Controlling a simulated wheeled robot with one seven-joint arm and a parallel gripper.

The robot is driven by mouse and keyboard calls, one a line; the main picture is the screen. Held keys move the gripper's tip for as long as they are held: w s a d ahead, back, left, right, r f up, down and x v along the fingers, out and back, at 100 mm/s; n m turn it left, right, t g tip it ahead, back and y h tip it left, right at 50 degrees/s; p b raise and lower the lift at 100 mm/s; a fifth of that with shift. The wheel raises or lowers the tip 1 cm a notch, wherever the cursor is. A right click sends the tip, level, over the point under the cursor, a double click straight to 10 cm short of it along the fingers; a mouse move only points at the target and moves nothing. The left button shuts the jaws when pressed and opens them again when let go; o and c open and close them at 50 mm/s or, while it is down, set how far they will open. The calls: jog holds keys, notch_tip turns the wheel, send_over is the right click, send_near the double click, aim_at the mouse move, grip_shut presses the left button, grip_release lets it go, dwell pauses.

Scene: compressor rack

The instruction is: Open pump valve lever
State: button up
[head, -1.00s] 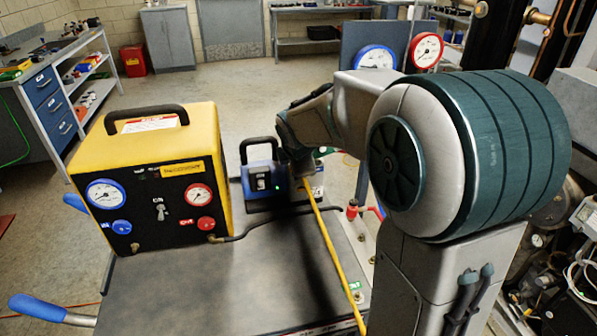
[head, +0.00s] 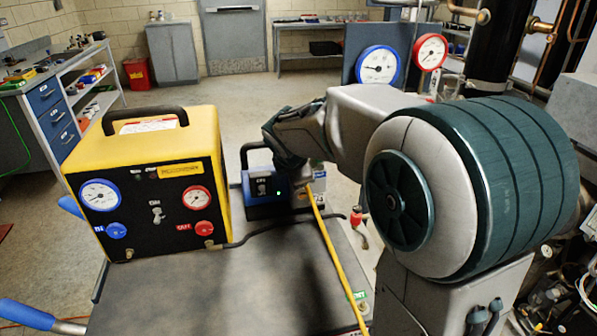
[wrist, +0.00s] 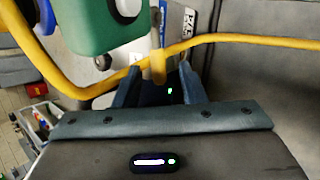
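The blue pump (head: 262,187) with a black handle and a green light stands behind the yellow machine's right side in the head view. My wrist covers its right part. My gripper (wrist: 158,78) points at the pump's fittings in the wrist view, its two dark blue fingers apart. A short yellow piece (wrist: 158,66), perhaps the valve lever, shows at the fingertips, between them in the picture. I cannot tell whether they touch it. A yellow hose (wrist: 235,40) runs behind it, and a green block (wrist: 105,25) is close at upper left. In the head view my fingers are mostly hidden.
The yellow machine (head: 150,165) with two gauges stands on the left of the grey cart top (head: 215,290). The yellow hose (head: 335,260) crosses the cart towards the front. A red valve (head: 356,215) stands right of the pump. Two gauges (head: 378,66) stand behind my arm.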

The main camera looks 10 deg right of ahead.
jog(key=p+v, duration=0.1)
jog(key=v, duration=1.3)
jog(key=shift+p, duration=0.4)
grip_shut()
jog(key=w+r+m+g+y+p, duration=0.3)
jog(key=m+p, duration=0.5)
jog(key=m, duration=1.1)
jog(key=w+d+f, duration=0.1)
jog(key=w+f, duration=0.1)
jog(key=f, duration=0.4)
jog(key=w+d+f+h, duration=0.1)
jog(key=w+d+f, duration=0.1)
jog(key=f, duration=0.4)
jog(key=shift+w+f, duration=0.3)
jog(key=shift+w, duration=0.25)
